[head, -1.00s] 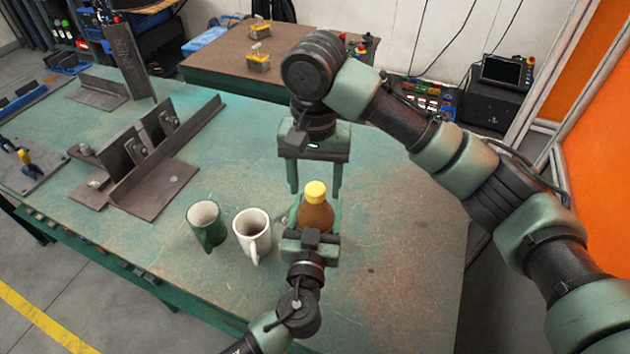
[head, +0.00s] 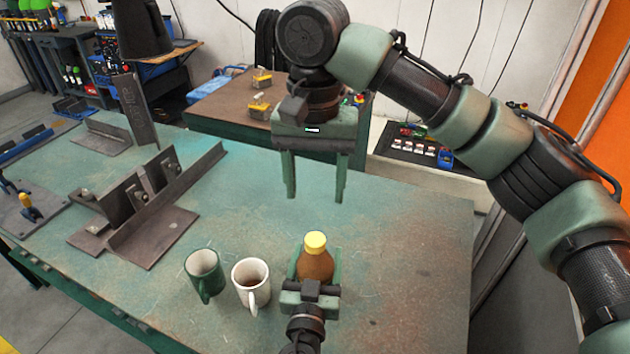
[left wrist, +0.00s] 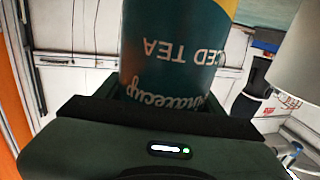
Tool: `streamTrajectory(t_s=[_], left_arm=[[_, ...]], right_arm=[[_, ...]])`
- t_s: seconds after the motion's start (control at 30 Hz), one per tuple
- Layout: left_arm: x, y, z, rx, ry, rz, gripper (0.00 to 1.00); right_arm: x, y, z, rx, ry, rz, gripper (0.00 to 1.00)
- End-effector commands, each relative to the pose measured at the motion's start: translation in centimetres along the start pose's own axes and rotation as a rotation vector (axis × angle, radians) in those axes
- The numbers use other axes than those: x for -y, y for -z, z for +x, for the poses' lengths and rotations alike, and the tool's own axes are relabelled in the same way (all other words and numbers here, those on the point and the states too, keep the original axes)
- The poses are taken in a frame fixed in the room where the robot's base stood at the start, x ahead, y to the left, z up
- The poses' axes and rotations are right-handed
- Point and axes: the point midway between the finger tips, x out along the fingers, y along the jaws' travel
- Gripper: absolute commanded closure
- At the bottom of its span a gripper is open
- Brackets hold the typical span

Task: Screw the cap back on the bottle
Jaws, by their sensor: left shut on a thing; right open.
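The brown bottle (head: 316,265) stands upright near the table's front edge, with the yellow cap (head: 315,242) sitting on its top. I cannot tell how tight the cap is. My left gripper (head: 317,277) is shut around the bottle's body from the near side. In the left wrist view the bottle's teal label (left wrist: 175,60) reads "ICED TEA", upside down, and its top is out of frame. My right gripper (head: 315,197) is open and empty, pointing down, above and apart from the cap.
A green mug (head: 204,272) and a white mug (head: 250,284) stand just left of the bottle. Dark steel angle pieces (head: 160,205) lie on the left of the green table (head: 410,275). The table's right side is clear. A brown-topped table (head: 225,105) stands behind.

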Motion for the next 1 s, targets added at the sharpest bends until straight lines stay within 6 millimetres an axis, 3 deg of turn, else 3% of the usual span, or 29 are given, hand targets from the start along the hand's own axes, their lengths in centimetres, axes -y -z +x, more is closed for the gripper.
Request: streamTrajectory(t_s=[0.3, 0.33, 0.4, 0.43, 0.77, 1.0], left_arm=[[0.0, 0.0, 0.0, 0.0, 0.0, 0.0, 1.0], [0.0, 0.0, 0.0, 0.0, 0.0, 0.0, 0.29], [0.0, 0.0, 0.0, 0.0, 0.0, 0.0, 0.1], [0.0, 0.0, 0.0, 0.0, 0.0, 0.0, 0.07], [0.0, -0.1, -0.2, 0.0, 0.0, 0.0, 0.07], [0.0, -0.5, -3.5, 0.003, 0.0, -0.003, 0.07]], right_arm=[[0.0, 0.0, -0.4, 0.001, 0.0, 0.0, 0.42], [0.0, 0.0, -0.4, 0.001, 0.0, 0.0, 0.42], [0.0, 0.0, -0.4, 0.001, 0.0, 0.0, 0.42], [0.0, 0.0, -0.4, 0.001, 0.0, 0.0, 0.42], [0.0, 0.0, -0.2, 0.0, 0.0, -0.001, 0.42], [0.0, 0.0, 1.1, 0.001, 0.0, 0.0, 0.42]])
